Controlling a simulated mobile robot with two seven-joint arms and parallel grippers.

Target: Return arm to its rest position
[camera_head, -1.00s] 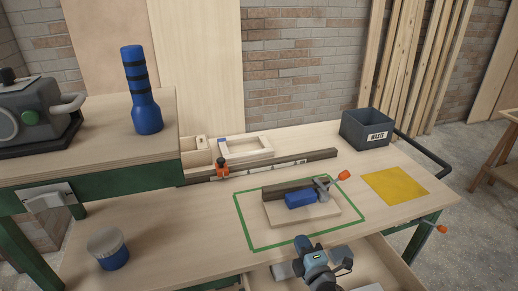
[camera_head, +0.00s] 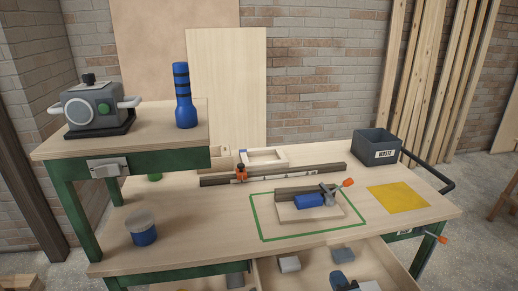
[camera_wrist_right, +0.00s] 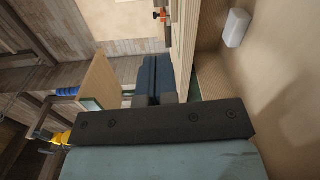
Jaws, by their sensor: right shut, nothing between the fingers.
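My right gripper (camera_head: 342,282) shows only in part at the bottom edge of the head view, over the open drawer. In the right wrist view its two blue-grey fingers (camera_wrist_right: 154,80) lie together with nothing between them. My left gripper is in neither view. On the bench, a blue block (camera_head: 310,201) and a dark bar (camera_head: 293,192) lie on a pale board (camera_head: 299,215) inside a green outline. A clamp with an orange handle (camera_head: 347,183) stands at the blue block's right end.
The open drawer (camera_head: 385,262) holds a few small grey pieces. A dark waste bin (camera_head: 377,144) and yellow sheet (camera_head: 398,198) are at the right. A blue torch-shaped item (camera_head: 185,97) and grey machine (camera_head: 91,106) stand on the raised shelf.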

